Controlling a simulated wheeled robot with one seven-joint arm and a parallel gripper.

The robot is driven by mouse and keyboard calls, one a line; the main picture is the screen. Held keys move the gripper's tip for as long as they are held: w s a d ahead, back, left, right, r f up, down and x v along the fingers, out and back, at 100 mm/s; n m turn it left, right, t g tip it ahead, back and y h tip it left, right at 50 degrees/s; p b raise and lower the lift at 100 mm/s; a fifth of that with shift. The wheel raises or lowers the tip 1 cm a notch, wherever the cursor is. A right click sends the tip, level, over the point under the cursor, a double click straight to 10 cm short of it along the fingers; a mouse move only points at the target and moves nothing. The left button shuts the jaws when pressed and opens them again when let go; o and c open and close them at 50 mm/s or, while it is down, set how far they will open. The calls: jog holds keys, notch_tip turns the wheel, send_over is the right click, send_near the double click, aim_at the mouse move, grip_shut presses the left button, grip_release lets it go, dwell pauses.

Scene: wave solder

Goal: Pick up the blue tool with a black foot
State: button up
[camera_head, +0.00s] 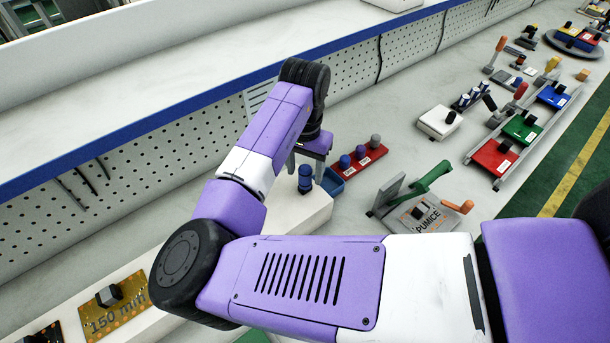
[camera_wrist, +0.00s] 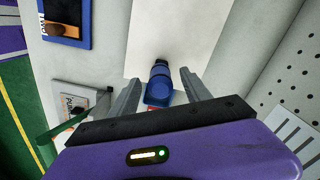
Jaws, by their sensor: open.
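The blue tool (camera_head: 305,179) stands upright at the edge of a white block (camera_head: 300,210), with its dark foot at the bottom. In the wrist view the blue tool (camera_wrist: 158,90) shows between the fingers, its black foot pointing toward the white block (camera_wrist: 180,35). My gripper (camera_head: 305,174) is open around the tool, one finger on each side. In the wrist view my gripper (camera_wrist: 159,76) shows gaps between both fingers and the tool. I cannot tell exactly how the foot meets the block.
A red rack (camera_head: 370,162) with blue and grey knobs lies just right of my gripper, beside a small blue tray (camera_head: 333,183). A fixture marked PUMICE (camera_head: 425,216) with a green lever stands further right. A perforated panel (camera_head: 150,170) runs behind.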

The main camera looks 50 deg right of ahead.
jog(key=shift+f, duration=0.65)
grip_shut()
jog(key=shift+r, duration=0.2)
